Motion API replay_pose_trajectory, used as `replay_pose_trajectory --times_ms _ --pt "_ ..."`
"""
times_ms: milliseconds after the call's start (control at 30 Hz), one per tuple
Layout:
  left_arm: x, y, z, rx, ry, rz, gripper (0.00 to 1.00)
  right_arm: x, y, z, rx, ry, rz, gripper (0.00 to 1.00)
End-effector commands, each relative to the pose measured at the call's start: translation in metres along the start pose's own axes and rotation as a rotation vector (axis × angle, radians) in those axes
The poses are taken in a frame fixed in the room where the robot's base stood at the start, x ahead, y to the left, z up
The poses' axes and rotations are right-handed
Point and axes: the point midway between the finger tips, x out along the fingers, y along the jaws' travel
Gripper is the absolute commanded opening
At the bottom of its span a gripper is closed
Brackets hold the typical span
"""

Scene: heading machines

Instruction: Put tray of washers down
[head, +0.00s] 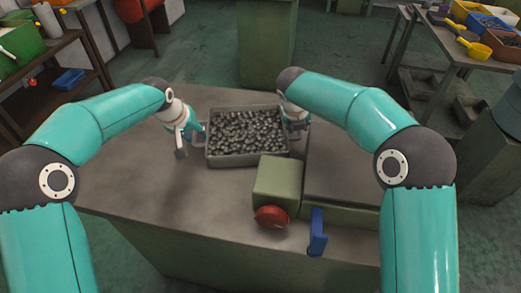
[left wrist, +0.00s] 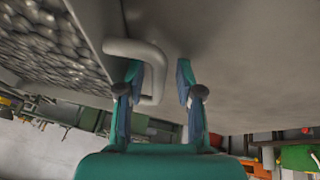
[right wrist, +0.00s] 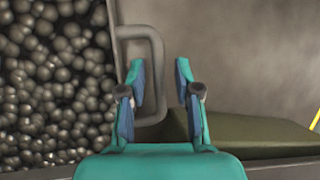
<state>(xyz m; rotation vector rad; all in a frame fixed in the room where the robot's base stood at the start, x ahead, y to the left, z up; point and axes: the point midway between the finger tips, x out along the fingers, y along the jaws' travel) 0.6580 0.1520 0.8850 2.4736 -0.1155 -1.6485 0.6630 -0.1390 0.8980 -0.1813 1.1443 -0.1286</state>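The grey tray (head: 248,160) is full of small, dark, shiny rounded pieces (head: 246,132) and appears to rest on the tabletop. My left gripper (head: 193,134) is at its left end and my right gripper (head: 296,130) at its right end. In the left wrist view, the tray's handle (left wrist: 152,54) has its outer bar between my open fingers (left wrist: 158,84). In the right wrist view, the other handle (right wrist: 157,58) likewise has its bar between my open fingers (right wrist: 160,88). Neither gripper is closed on a handle. The right fingertips are partly hidden in the head view.
The work table (head: 150,205) is bare to the left and front of the tray. A green machine block (head: 278,182) with a red knob (head: 271,216) and a blue lever (head: 317,232) stands close in front right. A shelf and a side table with bins stand farther off.

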Motion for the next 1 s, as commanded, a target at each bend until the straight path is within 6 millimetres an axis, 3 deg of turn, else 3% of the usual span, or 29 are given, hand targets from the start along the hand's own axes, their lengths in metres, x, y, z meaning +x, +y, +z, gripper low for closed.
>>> replay_pose_trajectory --times_ms 33,267,700,1000 --pt "0.002 -0.001 0.001 0.0 0.001 0.0 0.36 0.015 0.004 -0.015 -0.002 0.044 -0.001 0.36" --pt "-0.006 0.0 0.001 0.0 0.003 0.001 0.36 0.016 0.004 -0.016 -0.001 0.046 -0.002 0.36" --pt "-0.066 -0.002 0.005 -0.001 0.004 0.002 0.36 0.016 0.004 -0.015 -0.003 0.044 0.0 0.36" --pt "-0.081 -0.002 0.006 0.0 0.001 0.002 0.36 0.008 0.004 -0.015 -0.003 0.04 0.0 0.36"
